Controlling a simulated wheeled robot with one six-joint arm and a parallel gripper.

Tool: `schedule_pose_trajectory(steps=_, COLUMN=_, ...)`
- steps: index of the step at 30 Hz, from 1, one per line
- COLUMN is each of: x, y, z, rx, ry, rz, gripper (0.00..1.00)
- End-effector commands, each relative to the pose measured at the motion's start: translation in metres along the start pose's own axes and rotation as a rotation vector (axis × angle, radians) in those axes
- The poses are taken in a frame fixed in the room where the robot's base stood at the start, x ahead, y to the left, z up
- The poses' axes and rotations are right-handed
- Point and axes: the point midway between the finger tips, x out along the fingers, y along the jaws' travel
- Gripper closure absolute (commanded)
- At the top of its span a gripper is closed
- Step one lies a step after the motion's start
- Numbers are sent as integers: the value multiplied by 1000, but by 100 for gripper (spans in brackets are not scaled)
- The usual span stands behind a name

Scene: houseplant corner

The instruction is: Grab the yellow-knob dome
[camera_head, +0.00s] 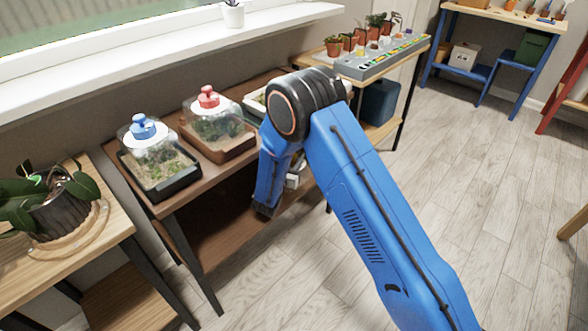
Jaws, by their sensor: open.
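No yellow knob shows. A clear dome with a blue knob (143,128) stands on a dark tray (160,190) at the left of the brown table (205,172). A clear dome with a red knob (208,97) stands on a brown tray (228,152) to its right. Part of a third, pale-rimmed tray (252,104) shows beside my arm, which hides the rest of it and anything on it. My blue arm rises from the lower right and bends down in front of the brown table. I cannot make out my gripper's fingers behind the arm.
A wooden table with a potted plant (55,205) stands at the left. Behind my arm, a table holds small pots (333,45) and a long grey tray (385,58). A white sill (130,50) runs above the domes. The floor (470,200) at right is clear.

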Motion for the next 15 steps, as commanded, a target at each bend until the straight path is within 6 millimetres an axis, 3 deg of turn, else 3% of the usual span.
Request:
schedule_pose_trajectory(steps=3, x=12, y=0, z=0, rx=0, ry=1, rz=-1, gripper=57)
schedule_pose_trajectory(steps=10, x=14, y=0, z=0, rx=0, ry=1, rz=0, gripper=57)
schedule_pose_trajectory(steps=15, x=13, y=0, z=0, rx=0, ry=0, rz=0, gripper=98)
